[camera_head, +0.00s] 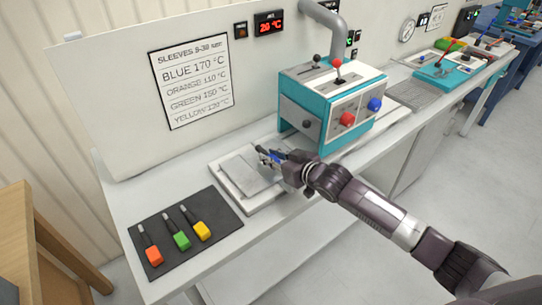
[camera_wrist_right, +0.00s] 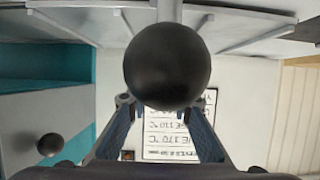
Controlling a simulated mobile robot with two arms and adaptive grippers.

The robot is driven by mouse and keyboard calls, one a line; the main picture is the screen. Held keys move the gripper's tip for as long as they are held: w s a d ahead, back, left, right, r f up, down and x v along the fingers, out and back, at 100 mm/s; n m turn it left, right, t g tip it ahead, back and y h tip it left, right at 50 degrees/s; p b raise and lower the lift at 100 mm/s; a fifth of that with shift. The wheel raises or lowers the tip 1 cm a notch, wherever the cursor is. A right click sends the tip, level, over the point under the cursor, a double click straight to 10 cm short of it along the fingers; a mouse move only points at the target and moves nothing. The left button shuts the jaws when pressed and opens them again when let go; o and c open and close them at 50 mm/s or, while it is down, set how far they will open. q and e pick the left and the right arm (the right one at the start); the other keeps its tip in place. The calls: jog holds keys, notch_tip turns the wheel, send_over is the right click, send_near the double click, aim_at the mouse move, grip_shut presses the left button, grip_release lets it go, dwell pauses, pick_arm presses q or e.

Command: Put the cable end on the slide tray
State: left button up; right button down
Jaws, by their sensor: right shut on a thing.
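The pale flat tray (camera_head: 238,168) lies on a white base on the bench, left of the teal machine; I take it for the slide tray. My right gripper (camera_head: 268,156) is over its far right part. In the wrist view, the right gripper (camera_wrist_right: 166,104) is shut on a black ball knob (camera_wrist_right: 167,62), its blue-padded fingers on either side. A pale stem joins the ball to the plates behind it. I cannot pick out a cable end for certain in either view. My left gripper is not in view.
A dark mat (camera_head: 197,250) holds an orange (camera_head: 153,256), a green (camera_head: 181,240) and a yellow (camera_head: 202,231) handled piece. The teal machine (camera_head: 330,100), with a red-topped lever, stands close right of the gripper. A sleeve temperature sign (camera_head: 191,82) hangs behind.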

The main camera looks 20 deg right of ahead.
jog(key=shift+f, duration=0.2)
jog(key=shift+f+b, duration=0.7)
jog(key=shift+f, duration=0.3)
jog(key=c, duration=1.6)
grip_release()
jog(key=shift+s+f, duration=0.35)
jog(key=v, duration=0.7)
jog(key=r+v, duration=0.1)
jog(key=v, duration=0.3)
jog(key=shift+d+r, duration=0.15)
jog(key=shift+r, duration=0.1)
notch_tip(320, 180, up, 11)
jog(key=p, duration=1.1)
jog(key=shift+s+p, duration=0.1)
jog(key=shift+p, duration=0.2)
